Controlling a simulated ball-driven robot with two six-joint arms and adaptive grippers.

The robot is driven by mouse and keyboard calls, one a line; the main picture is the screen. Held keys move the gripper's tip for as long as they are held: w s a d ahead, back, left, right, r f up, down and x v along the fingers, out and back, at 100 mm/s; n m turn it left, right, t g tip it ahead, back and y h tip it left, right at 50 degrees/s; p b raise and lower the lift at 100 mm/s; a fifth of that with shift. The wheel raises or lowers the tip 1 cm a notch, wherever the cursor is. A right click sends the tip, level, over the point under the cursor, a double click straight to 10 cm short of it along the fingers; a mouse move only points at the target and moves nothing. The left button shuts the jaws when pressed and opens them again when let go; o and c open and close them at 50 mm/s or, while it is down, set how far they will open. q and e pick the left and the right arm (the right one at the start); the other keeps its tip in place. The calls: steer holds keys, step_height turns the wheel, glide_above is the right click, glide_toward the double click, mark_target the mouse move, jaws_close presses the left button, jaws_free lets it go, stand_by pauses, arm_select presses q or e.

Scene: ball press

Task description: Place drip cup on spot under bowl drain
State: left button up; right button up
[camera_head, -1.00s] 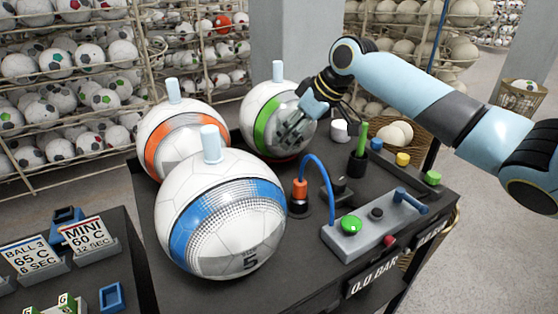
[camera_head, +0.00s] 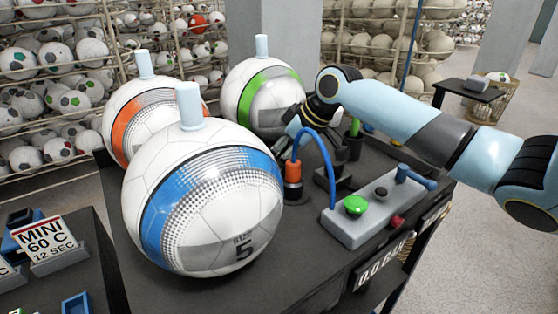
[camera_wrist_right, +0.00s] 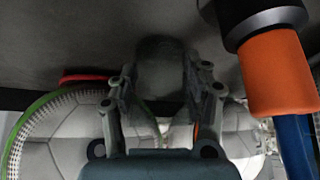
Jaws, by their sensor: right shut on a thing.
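My right gripper (camera_wrist_right: 162,95) is shut on a dark grey, rounded, cup-like thing (camera_wrist_right: 162,62) low against the dark table; I cannot tell for certain that it is the drip cup. In the head view my right wrist (camera_head: 318,110) is beside the green-banded ball (camera_head: 255,100), behind the blue hose (camera_head: 326,150). The fingers are mostly hidden there. The orange and black fitting (camera_head: 293,180) stands close by; its orange part also shows in the wrist view (camera_wrist_right: 280,75). I cannot make out a bowl drain or its spot. My left gripper is not in view.
A blue-banded ball (camera_head: 205,205) and an orange-banded ball (camera_head: 130,120) crowd the table's left side. A grey control box (camera_head: 375,215) with a green button stands at the right front. A dark holder with a green handle (camera_head: 354,140) is behind it. Little free room shows between them.

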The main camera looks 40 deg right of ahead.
steer(key=shift+s+d, duration=0.1)
steer(key=shift+s, duration=0.2)
steer(key=o, duration=0.8)
steer(key=shift+o, duration=0.3)
steer(key=shift+w+f, duration=0.1)
steer(key=shift+w, duration=0.05)
